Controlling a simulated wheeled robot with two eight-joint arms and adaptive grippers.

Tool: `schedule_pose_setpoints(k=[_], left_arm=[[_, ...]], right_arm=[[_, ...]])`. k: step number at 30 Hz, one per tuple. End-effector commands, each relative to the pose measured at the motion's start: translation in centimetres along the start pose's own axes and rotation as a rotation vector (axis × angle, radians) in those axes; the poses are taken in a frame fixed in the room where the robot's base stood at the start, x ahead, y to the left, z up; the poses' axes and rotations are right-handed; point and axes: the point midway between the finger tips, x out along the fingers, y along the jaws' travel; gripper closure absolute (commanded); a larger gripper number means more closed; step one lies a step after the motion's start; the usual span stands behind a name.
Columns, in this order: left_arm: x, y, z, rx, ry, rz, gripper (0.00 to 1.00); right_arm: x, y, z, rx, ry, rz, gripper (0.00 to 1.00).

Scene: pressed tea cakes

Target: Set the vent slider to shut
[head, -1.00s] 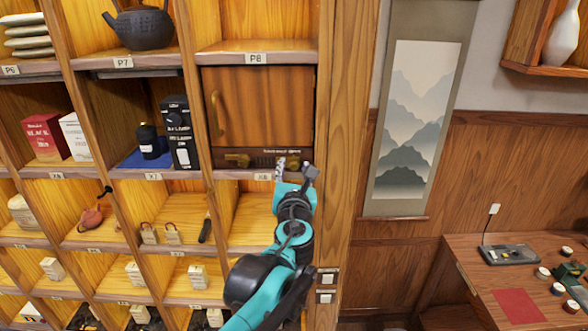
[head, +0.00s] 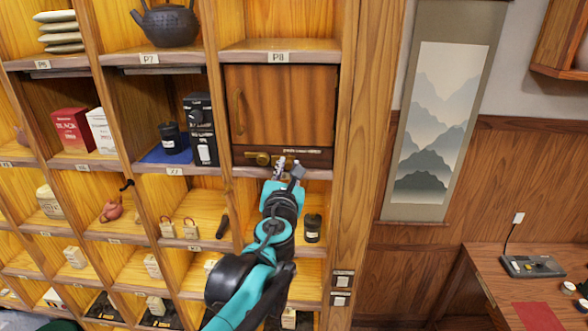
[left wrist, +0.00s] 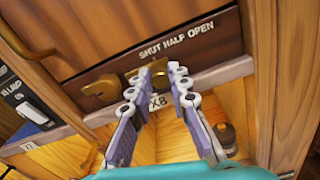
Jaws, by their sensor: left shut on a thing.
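The vent strip (head: 318,158) is a dark panel below the closed wooden door of the top-right compartment. In the left wrist view it reads SHUT, HALF, OPEN from left to right. The brass vent slider (left wrist: 133,75) shows at my left gripper's fingertips, near the word SHUT. Brass also shows left of the fingertips in the head view (head: 262,159). My left gripper (head: 289,166), also in the left wrist view (left wrist: 160,70), is shut on the slider, and its fingers partly hide it. Whether the slider is fully at its end I cannot tell. My right gripper is not in view.
The wooden door (head: 285,105) has a curved brass handle (head: 238,112) on its left. A black box (head: 201,130) stands in the compartment to the left. A dark jar (head: 312,228) sits on the shelf below. A thick wooden post (head: 358,150) stands right.

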Motion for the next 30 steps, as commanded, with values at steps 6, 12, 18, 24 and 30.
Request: schedule_pose_setpoints(k=[6, 12, 18, 24, 30], left_arm=[[0.0, 0.1, 0.0, 0.0, 0.0, 0.002, 0.61], [0.0, 0.0, 0.0, 0.0, 0.0, 0.001, 0.61], [-1.7, 0.0, 0.1, 0.0, 0.0, -0.001, 0.61], [-5.8, 0.0, 0.0, 0.0, 0.0, -0.001, 0.61], [-9.5, 0.1, -0.1, -0.001, 0.0, 0.0, 0.61]], right_arm=[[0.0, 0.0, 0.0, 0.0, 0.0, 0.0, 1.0], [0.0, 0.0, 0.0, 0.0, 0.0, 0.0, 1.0], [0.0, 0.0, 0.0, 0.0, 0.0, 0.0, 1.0], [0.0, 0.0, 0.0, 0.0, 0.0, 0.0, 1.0], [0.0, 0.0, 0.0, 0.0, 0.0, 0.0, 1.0]])
